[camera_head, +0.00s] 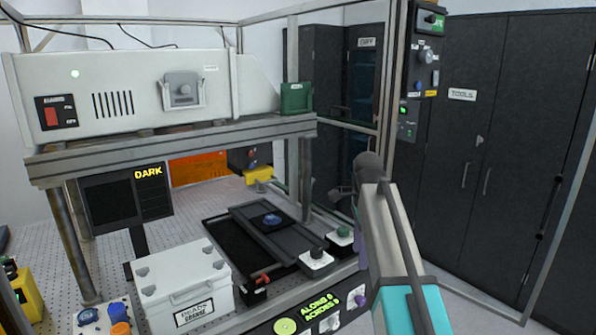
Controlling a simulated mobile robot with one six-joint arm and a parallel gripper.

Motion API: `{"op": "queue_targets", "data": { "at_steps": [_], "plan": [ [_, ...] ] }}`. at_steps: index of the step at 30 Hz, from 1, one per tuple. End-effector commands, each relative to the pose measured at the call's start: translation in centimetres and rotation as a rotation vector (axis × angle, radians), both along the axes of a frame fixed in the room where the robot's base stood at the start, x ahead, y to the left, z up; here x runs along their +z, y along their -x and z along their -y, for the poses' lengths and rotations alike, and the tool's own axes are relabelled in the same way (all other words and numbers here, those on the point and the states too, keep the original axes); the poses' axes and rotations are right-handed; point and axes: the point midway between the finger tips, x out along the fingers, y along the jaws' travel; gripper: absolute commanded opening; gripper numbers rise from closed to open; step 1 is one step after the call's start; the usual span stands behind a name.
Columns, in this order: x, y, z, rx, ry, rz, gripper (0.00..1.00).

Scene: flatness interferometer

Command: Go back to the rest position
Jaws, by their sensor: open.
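My arm rises from the bottom right, white and teal with a dark rounded joint at its top, in front of the right end of the bench. My gripper (342,192) shows only in part, as a small dark shape left of that joint. It is open, and nothing shows in it. The arm hides part of the bench's right end.
The interferometer frame's grey beam (180,150) carries a white instrument box (130,90). Below are a dark slide stage (275,230) with a blue round piece (271,220), a white lidded box (180,285) and a screen reading DARK (125,198). Dark cabinets (500,140) stand right.

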Motion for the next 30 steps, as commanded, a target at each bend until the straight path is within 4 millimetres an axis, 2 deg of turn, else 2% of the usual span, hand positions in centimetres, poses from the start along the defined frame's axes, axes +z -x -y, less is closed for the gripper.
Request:
{"op": "queue_targets", "data": {
  "at_steps": [8,18,30],
  "plan": [
    [-4.5,0.4,0.0,0.080,-0.003,-0.026,0.56],
    [-14.0,2.0,0.0,0.259,-0.015,-0.080,0.56],
    [-23.8,5.0,-0.1,0.458,-0.039,-0.135,0.56]
  ]
}}
